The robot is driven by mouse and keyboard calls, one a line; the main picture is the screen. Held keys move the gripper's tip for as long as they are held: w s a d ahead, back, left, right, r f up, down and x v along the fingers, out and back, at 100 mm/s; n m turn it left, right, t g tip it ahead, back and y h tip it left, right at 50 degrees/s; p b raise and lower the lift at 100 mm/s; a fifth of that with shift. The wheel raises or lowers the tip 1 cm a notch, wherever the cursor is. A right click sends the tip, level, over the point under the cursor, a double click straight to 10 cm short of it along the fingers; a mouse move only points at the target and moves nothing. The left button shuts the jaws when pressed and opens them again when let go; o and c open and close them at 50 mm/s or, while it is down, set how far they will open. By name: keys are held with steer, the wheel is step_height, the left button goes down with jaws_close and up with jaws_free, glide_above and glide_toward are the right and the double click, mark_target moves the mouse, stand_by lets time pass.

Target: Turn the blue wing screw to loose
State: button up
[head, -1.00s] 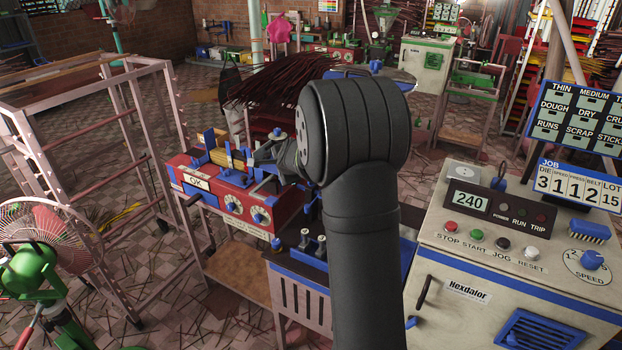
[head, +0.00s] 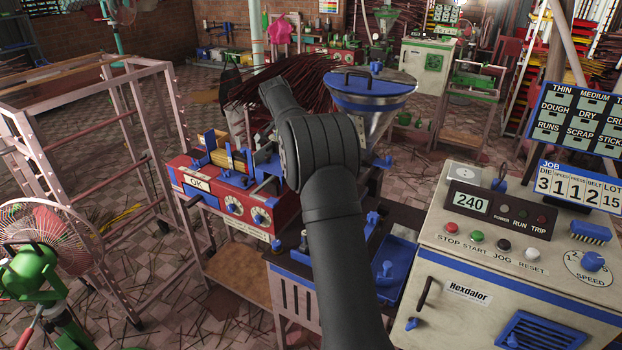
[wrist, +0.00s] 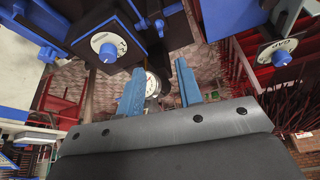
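My gripper (wrist: 158,68) shows in the wrist view with two blue fingers spread apart and nothing between them. A pale round dial lies farther off beyond the gap. Several blue knobs and screws are in view, and I cannot tell for certain which is the blue wing screw. One blue wing-like knob (wrist: 283,58) sits on a plate marked GAP at upper right, apart from the fingers. A rounder blue knob (wrist: 108,53) sits on a white dial at upper left. In the head view my arm hides the gripper; the red machine (head: 287,209) with blue knobs stands beside the arm.
A hopper with a blue lid (head: 370,88) stands behind my arm. A cream control cabinet (head: 440,275) with buttons and a 240 display is at right. A pink rack (head: 75,150) and a green fan (head: 38,268) are at left. Dark red sticks (head: 285,82) are bundled behind.

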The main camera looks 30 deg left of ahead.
steer(key=x, duration=1.5)
steer(key=shift+f, duration=0.25)
jaws_close()
